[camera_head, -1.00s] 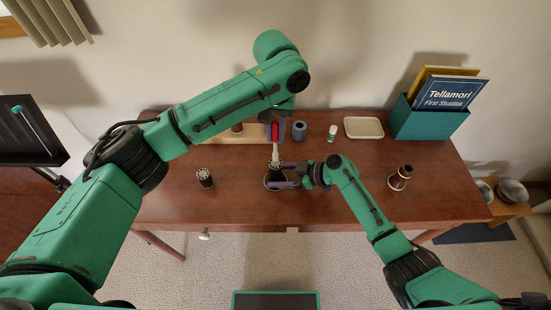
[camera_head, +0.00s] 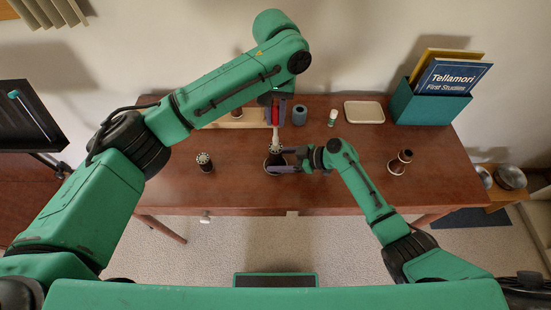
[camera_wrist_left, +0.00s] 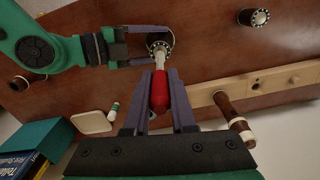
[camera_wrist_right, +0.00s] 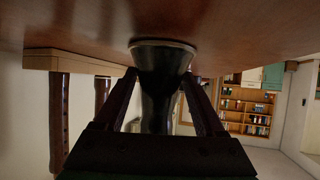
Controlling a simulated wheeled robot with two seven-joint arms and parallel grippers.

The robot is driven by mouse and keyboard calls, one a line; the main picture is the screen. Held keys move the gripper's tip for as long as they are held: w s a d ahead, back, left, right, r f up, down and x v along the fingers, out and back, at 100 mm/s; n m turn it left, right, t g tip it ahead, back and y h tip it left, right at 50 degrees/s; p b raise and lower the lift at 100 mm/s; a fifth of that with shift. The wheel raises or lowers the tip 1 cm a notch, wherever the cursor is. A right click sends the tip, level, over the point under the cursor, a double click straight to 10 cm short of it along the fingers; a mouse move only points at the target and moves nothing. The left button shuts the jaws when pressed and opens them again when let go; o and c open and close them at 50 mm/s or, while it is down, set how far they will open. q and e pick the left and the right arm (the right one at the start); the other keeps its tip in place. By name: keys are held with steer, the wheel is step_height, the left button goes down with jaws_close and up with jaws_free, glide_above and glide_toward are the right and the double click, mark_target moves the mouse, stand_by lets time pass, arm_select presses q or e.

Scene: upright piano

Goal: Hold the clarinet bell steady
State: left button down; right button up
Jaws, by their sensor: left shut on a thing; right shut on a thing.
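The black flared clarinet bell (camera_head: 275,164) stands on the brown table near the middle. In the right wrist view the bell (camera_wrist_right: 160,75) sits between the fingers of my right gripper (camera_wrist_right: 163,98), which is shut on it from the side. My left gripper (camera_wrist_left: 161,100) is above the bell, shut on a red handle (camera_wrist_left: 160,90). A pale rod (camera_wrist_left: 160,61) runs from the handle to the bell's open top. Whether its tip is inside the bell is hard to tell. The red handle (camera_head: 275,115) points upright in the head view.
A dark ringed piece (camera_head: 205,162) stands left, and a brown one with pale rings (camera_head: 400,162) stands right. A wooden rack (camera_head: 250,118), a grey-blue cylinder (camera_head: 300,114), a small bottle (camera_head: 333,117), a cream tray (camera_head: 364,112) and a teal bin (camera_head: 425,107) line the back.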

arm_select(q)
steer(key=shift+f, duration=0.2)
stand_by(0.4)
steer(key=shift+f, duration=1.25)
arm_select(e)
steer(key=shift+f, duration=0.1)
arm_select(q)
steer(key=shift+r, duration=0.5)
arm_select(e)
steer(key=shift+s, duration=0.1)
arm_select(q)
steer(key=shift+f, duration=0.3)
steer(key=shift+f, duration=0.25)
steer(key=shift+r, duration=0.15)
steer(key=shift+r, duration=0.45)
